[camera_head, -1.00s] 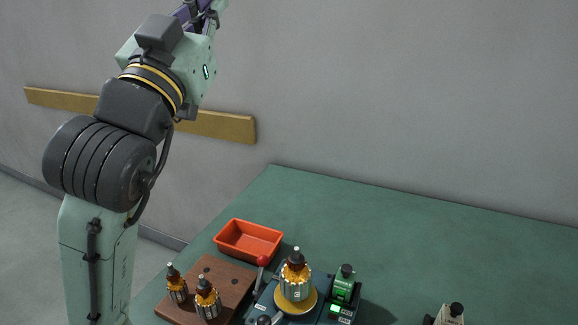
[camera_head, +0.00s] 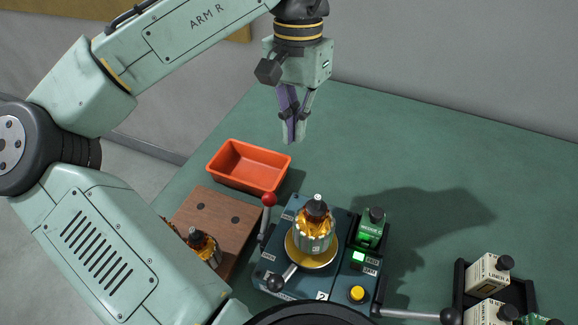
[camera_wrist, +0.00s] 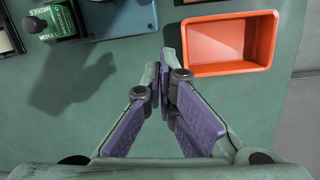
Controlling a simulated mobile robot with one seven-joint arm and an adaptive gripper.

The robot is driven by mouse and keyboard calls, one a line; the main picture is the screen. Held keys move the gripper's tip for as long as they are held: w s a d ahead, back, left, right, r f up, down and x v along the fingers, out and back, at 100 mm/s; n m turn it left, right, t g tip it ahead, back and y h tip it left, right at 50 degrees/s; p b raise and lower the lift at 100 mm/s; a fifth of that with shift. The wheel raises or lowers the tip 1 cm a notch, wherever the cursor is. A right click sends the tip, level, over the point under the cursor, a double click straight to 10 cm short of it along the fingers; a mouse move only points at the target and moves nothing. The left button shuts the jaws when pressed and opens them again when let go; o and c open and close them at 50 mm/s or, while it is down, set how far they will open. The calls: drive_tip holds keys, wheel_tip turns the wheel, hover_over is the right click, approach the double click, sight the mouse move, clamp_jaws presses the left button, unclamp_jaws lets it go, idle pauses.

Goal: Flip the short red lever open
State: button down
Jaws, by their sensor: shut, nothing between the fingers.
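The short lever with a red ball knob (camera_head: 269,200) stands roughly upright at the left side of the blue winding machine (camera_head: 292,211). It does not show in the wrist view. My gripper (camera_head: 292,138) points down above the table, higher in the picture than the red knob and clear of it. Its fingers are shut and empty. They also show in the wrist view (camera_wrist: 166,72), with bare table beneath. An armature with copper windings (camera_head: 315,230) stands upright on the machine's round plate.
An orange bin (camera_head: 248,166) lies behind the lever. A brown wooden block (camera_head: 215,216) with an armature is at left, partly behind my arm. A black-knobbed crank (camera_head: 284,277) and long lever (camera_head: 410,315) sit near the front. Green table is clear behind the machine.

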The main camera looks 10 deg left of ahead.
sight(266, 219)
drive_tip(key=shift+s, duration=0.1)
drive_tip(key=f, duration=0.3)
drive_tip(key=s+f+p, duration=0.1)
drive_tip(key=f, duration=0.6)
drive_tip(key=shift+s+d, duration=0.15)
drive_tip(key=shift+s, duration=0.05)
drive_tip(key=s+r+p, duration=0.1)
drive_tip(key=s+a+r+p, duration=0.1)
drive_tip(key=s, duration=0.1)
drive_tip(key=shift+s+a, duration=0.1)
drive_tip(key=shift+a, duration=0.05)
drive_tip(key=shift+t+b, duration=0.3)
drive_tip(key=shift+t, duration=0.1)
